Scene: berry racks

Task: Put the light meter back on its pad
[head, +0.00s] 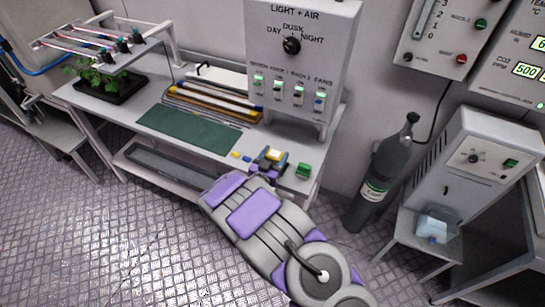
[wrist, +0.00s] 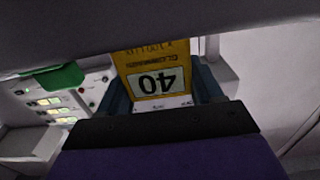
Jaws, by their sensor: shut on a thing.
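The light meter (wrist: 155,75) is a yellow device whose pale display reads 40, upside down in the wrist view. My gripper (wrist: 162,90) is shut on it, with dark blue-grey parts on both sides of it. In the head view the meter (head: 274,154) shows its yellow and white face at the end of my arm, over the bench's front right part. A dark green mat (head: 190,128) lies flat on the bench to the left; I cannot tell whether it is the pad. My gripper hides what is directly under the meter.
Small yellow and blue pieces (head: 240,157) lie left of my gripper, and a green block (head: 304,171) stands right of it. The light and air control box (head: 300,60) rises behind. Yellow-edged bars (head: 212,103) and a plant tray (head: 108,88) are farther left. A gas cylinder (head: 385,172) stands right.

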